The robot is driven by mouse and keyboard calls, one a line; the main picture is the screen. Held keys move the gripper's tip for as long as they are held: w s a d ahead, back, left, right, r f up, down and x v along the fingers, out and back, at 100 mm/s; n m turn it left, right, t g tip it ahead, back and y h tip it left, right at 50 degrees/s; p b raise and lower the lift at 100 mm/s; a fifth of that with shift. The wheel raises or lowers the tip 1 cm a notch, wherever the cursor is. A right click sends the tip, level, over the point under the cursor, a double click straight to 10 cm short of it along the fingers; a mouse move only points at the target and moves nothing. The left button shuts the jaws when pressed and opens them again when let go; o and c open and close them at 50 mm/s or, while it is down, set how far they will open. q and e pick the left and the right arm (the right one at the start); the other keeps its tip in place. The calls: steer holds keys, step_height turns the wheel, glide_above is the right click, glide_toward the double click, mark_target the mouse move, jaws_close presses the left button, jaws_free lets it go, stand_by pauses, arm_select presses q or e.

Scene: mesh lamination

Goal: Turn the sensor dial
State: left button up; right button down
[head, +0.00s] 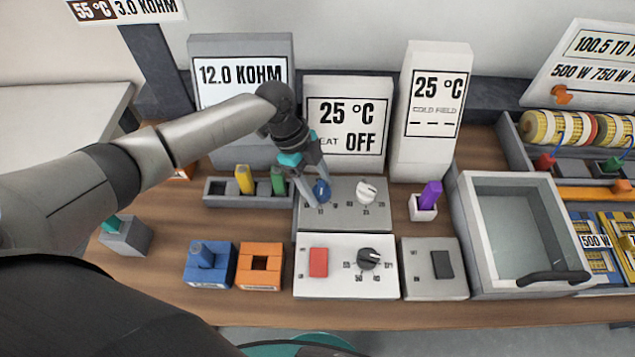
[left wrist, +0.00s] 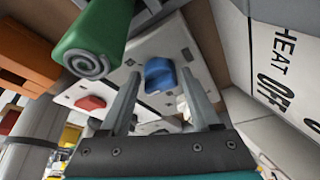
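A grey control plate (head: 345,212) at the middle of the bench carries a blue dial (head: 321,190) and a white dial (head: 366,190). I cannot tell from the small markings which is the sensor dial. My left gripper (head: 312,190) reaches down to the blue dial. In the left wrist view, the blue dial (left wrist: 160,75) shows between the two spread fingertips, with a gap on each side. The fingers partly hide the dial in the head view. A white panel (head: 345,285) in front holds a red switch (head: 318,262) and a black dial (head: 368,258). My right gripper is not seen.
Behind stand displays reading 12.0 KOHM (head: 241,80), 25 °C with HEAT OFF (head: 346,125), and 25 °C COLD FIELD (head: 434,100). A green peg (head: 278,180) stands close left of the gripper. A purple peg (head: 430,195) and glass-topped box (head: 515,235) are right.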

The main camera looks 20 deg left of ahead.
arm_select(q)
steer(key=shift+o, duration=1.1)
steer(key=shift+r, duration=0.1)
steer(key=v, duration=1.5)
steer(key=shift+p, duration=0.45)
